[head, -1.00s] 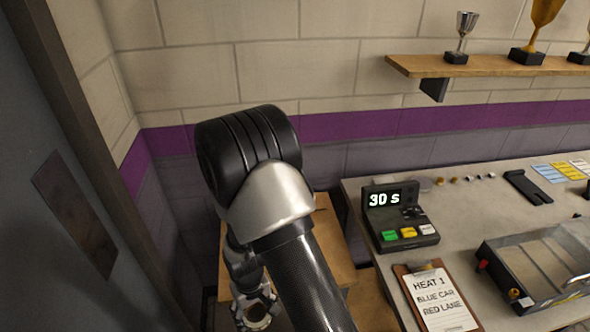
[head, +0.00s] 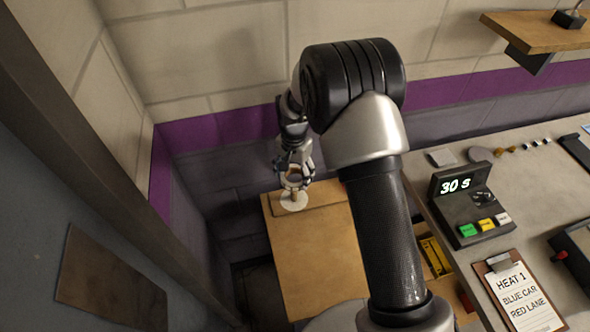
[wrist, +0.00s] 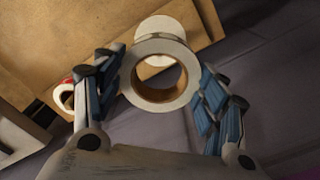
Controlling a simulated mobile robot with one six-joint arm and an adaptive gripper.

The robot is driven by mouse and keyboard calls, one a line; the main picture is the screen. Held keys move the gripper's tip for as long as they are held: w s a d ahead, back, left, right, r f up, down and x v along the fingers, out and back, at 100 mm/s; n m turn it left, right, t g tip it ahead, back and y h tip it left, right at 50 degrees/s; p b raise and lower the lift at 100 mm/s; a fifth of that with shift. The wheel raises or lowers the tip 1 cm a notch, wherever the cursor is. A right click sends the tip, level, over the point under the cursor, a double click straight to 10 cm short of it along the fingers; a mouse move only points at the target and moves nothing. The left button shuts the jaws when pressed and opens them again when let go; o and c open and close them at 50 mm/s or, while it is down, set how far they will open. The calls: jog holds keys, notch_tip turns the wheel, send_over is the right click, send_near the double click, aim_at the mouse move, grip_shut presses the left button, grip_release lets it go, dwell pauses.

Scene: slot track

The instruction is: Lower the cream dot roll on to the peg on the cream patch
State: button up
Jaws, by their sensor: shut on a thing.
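My gripper (head: 293,174) is shut on the cream roll (wrist: 160,107), a pale ring with a brown cardboard core. In the wrist view the fingers (wrist: 162,66) grip it from both sides, and its hole faces the camera. A pale round patch (head: 293,205) lies on the wooden top just below the gripper; it also shows behind the roll in the wrist view (wrist: 157,27). A short pale upright, seemingly the peg (head: 293,193), shows between roll and patch. The roll appears to be above the patch; I cannot tell whether it touches the peg. No dot is clearly visible.
The wooden top (head: 310,250) is mostly bare. A red-and-white round thing (wrist: 63,96) lies left of the fingers in the wrist view. To the right stand a grey bench with a timer (head: 466,205) and a clipboard (head: 520,295). Walls close in behind and left.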

aim_at(294, 193)
jog(key=shift+f+b, duration=1.25)
jog(key=shift+f, duration=0.7)
jog(key=shift+f, duration=0.25)
jog(key=shift+f+b, duration=1.35)
jog(key=shift+f, duration=0.4)
jog(key=shift+f, duration=0.1)
jog(key=shift+f+b, duration=0.6)
jog(key=shift+f, duration=0.15)
jog(key=shift+f, duration=0.25)
jog(key=shift+f+b, duration=0.25)
jog(key=shift+b, duration=0.05)
jog(key=o, duration=1.1)
